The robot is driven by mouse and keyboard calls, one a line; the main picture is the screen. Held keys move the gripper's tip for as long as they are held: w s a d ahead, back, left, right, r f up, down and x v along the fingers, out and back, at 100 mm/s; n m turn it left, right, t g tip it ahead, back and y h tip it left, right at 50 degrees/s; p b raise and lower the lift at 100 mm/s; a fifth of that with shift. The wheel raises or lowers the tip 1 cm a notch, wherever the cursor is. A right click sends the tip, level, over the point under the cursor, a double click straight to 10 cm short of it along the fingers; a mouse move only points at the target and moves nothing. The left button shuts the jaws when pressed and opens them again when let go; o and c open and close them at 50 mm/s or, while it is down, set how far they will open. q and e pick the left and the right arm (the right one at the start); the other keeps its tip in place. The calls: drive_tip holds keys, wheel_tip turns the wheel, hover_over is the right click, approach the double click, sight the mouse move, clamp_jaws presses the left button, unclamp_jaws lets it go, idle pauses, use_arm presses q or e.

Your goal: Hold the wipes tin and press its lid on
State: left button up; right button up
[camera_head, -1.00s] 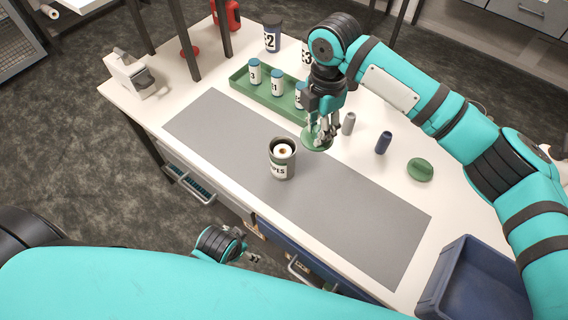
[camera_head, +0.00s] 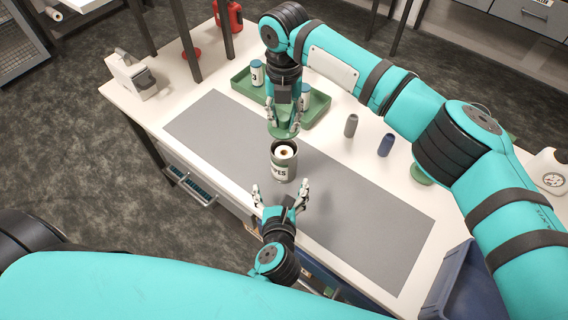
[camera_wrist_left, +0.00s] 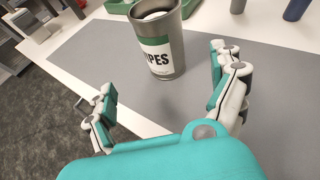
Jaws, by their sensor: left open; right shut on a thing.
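The wipes tin (camera_head: 283,168) is a grey metal can with a green and white label. It stands upright and open-topped on the grey mat, a white roll showing inside. In the left wrist view the tin (camera_wrist_left: 163,48) stands ahead of the fingers. My left gripper (camera_head: 281,196) is open and empty, low on the near side of the tin, its fingers apart and not touching it. My right gripper (camera_head: 284,124) is shut on the green round lid (camera_head: 281,131), held above and just behind the tin's mouth, apart from it.
A green tray (camera_head: 241,82) with labelled bottles (camera_head: 257,73) stands behind. A grey bottle (camera_head: 351,125) and a blue bottle (camera_head: 385,145) stand to the right, with a green object (camera_head: 422,174) partly behind my right arm. A blue bin (camera_head: 459,290) is at lower right. The grey mat (camera_head: 370,228) is clear on the right.

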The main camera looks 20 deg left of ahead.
sight(284, 132)
use_arm(q)
drive_tip(key=shift+w+d+r+m, duration=0.15)
drive_tip(key=shift+d+m, duration=0.2)
drive_tip(key=shift+m, duration=0.05)
drive_tip(key=x, duration=1.2)
drive_tip(key=shift+c, duration=0.2)
drive_tip(key=c, duration=1.8)
use_arm(e)
drive_tip(key=shift+a+f, duration=0.1)
drive_tip(key=shift+f, duration=2.4)
drive_tip(key=shift+f, duration=0.85)
